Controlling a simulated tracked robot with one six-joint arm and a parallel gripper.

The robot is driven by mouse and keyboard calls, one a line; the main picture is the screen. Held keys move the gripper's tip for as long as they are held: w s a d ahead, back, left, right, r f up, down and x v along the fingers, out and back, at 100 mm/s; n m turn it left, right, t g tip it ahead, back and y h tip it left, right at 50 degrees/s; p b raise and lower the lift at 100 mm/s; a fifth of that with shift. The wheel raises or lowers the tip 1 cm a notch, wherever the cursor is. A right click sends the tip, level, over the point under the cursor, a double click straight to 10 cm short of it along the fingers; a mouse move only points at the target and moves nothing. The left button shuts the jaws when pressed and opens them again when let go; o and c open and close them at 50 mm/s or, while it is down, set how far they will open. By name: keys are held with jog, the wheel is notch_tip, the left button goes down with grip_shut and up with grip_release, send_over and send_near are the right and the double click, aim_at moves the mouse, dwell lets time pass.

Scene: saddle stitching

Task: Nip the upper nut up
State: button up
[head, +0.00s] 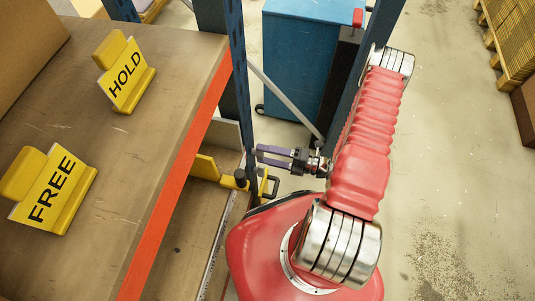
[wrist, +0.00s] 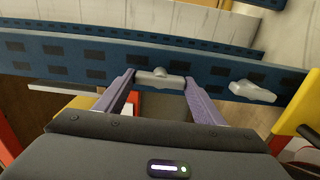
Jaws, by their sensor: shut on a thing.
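The upper nut (wrist: 160,76) is a pale grey wing nut on a blue perforated rack upright (wrist: 60,55), which runs across the wrist view. My gripper (wrist: 158,84) is shut on it, with one purple finger at each end of its wings. The wings lie along the upright. A second, similar wing nut (wrist: 253,92) sits farther right on the same upright, apart from the fingers and slightly tilted. In the head view my gripper (head: 258,156) reaches left to the upright (head: 237,50); the nuts cannot be made out there.
A shelf with an orange edge (head: 170,185) carries yellow HOLD (head: 127,78) and FREE (head: 50,195) signs. A yellow bracket (head: 268,187) is close below my gripper. A blue cabinet (head: 308,55) stands behind. The floor at right is mostly clear.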

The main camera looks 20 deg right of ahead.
jog(key=shift+f, duration=0.15)
dwell(0.3)
jog(key=o, duration=1.1)
jog(key=shift+c, duration=0.2)
jog(key=shift+d, duration=0.1)
jog(key=v, duration=1.3)
jog(key=shift+s+d, duration=0.25)
